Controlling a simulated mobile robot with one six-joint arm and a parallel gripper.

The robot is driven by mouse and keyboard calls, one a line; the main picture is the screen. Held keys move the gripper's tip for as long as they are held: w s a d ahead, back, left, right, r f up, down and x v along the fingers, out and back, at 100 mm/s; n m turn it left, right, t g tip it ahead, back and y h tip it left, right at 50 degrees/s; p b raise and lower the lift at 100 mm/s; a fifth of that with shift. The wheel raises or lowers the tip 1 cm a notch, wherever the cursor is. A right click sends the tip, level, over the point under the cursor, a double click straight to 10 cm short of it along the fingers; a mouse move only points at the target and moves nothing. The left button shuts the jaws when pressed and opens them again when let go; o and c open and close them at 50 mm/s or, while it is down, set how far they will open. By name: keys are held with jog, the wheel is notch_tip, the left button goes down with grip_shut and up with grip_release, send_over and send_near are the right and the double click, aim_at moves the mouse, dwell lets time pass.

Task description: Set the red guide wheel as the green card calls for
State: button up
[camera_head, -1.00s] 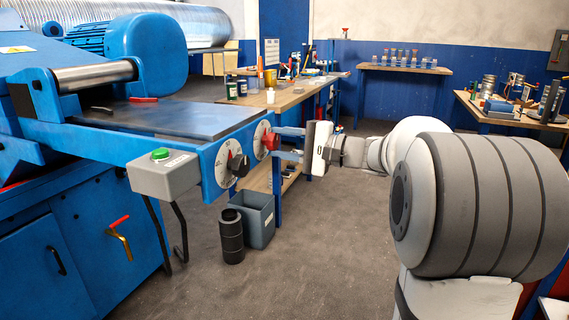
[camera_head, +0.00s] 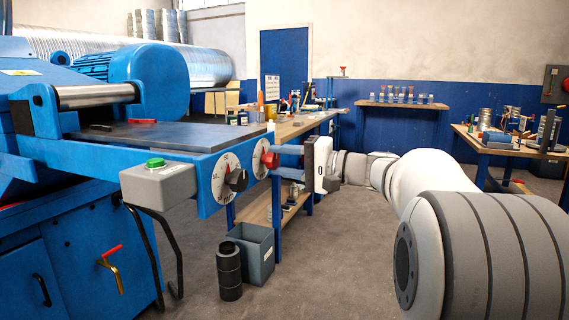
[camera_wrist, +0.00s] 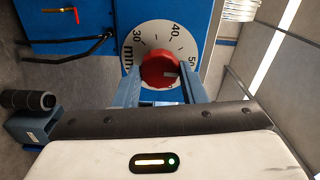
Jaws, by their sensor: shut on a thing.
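The red guide wheel (camera_head: 270,159) sits on a round white dial on the blue machine's front panel. In the wrist view the red wheel (camera_wrist: 160,70) is between the two blue fingers of my gripper (camera_wrist: 161,90), which is shut on it. A white mark on the wheel points right, toward the side of the dial where 50 is printed; the exact reading is unclear. The dial (camera_wrist: 150,34) shows 30, 40, 50 and "mm". In the head view my gripper (camera_head: 282,160) reaches the wheel from the right. I cannot make out a green card.
A second dial with a black knob (camera_head: 236,180) is just left of the red wheel. A grey box with a green button (camera_head: 155,163) juts out further left. A bin (camera_head: 252,250) and a black cylinder (camera_head: 229,272) stand below. Open floor lies to the right.

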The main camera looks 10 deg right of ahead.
jog(key=shift+f, duration=0.1)
jog(key=o, duration=1)
jog(key=shift+s, duration=0.1)
jog(key=p+v, duration=0.1)
jog(key=v, duration=0.6)
jog(key=shift+s+d+p, duration=0.2)
jog(key=shift+d+p, duration=0.1)
jog(key=shift+p, duration=0.1)
